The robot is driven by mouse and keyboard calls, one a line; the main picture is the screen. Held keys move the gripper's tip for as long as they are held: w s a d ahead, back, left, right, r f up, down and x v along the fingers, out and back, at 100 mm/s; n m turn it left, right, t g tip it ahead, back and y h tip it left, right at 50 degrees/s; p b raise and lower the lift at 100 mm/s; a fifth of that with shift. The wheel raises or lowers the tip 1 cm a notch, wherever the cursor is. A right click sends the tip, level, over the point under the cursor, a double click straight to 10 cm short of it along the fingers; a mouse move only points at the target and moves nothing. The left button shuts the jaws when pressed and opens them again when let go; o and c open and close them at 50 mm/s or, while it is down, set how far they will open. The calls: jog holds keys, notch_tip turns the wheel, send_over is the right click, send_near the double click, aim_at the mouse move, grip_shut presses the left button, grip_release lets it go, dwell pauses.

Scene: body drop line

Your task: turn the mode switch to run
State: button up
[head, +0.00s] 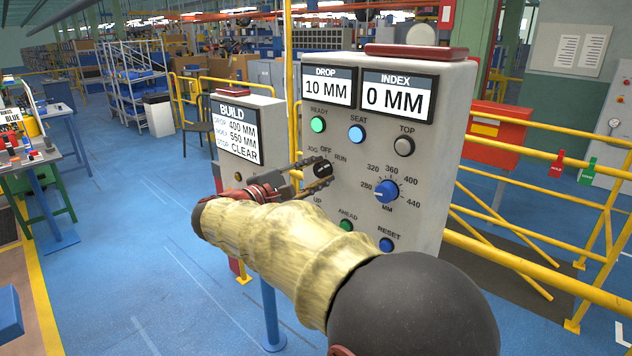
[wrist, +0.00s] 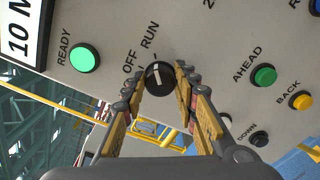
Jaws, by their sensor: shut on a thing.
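The mode switch (head: 323,169) is a black round knob on the grey control panel (head: 452,120), below the labels JOG, OFF and RUN. In the wrist view the knob (wrist: 159,78) shows a white pointer line, with OFF and RUN printed beside it. I cannot tell firmly which label the line meets. My gripper (head: 320,172) has its two fingers on either side of the knob and is shut on it. In the wrist view the fingertips (wrist: 157,80) flank the knob closely. My arm hides part of the panel's lower left.
Close around the switch are a green READY button (head: 318,124), a blue SEAT button (head: 357,134), a blue MM dial (head: 387,191) and a green AHEAD button (head: 346,225). A BUILD sign (head: 237,130) stands left. Yellow rails (head: 530,255) run right.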

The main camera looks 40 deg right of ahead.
jog(key=shift+m, duration=0.3)
dwell(0.4)
jog(key=o, duration=1)
jog(key=shift+o, duration=0.8)
jog(key=shift+a, duration=0.15)
jog(key=s+a, duration=0.1)
jog(key=a, duration=1)
jog(key=shift+a, duration=0.35)
jog(key=shift+w+f, duration=0.1)
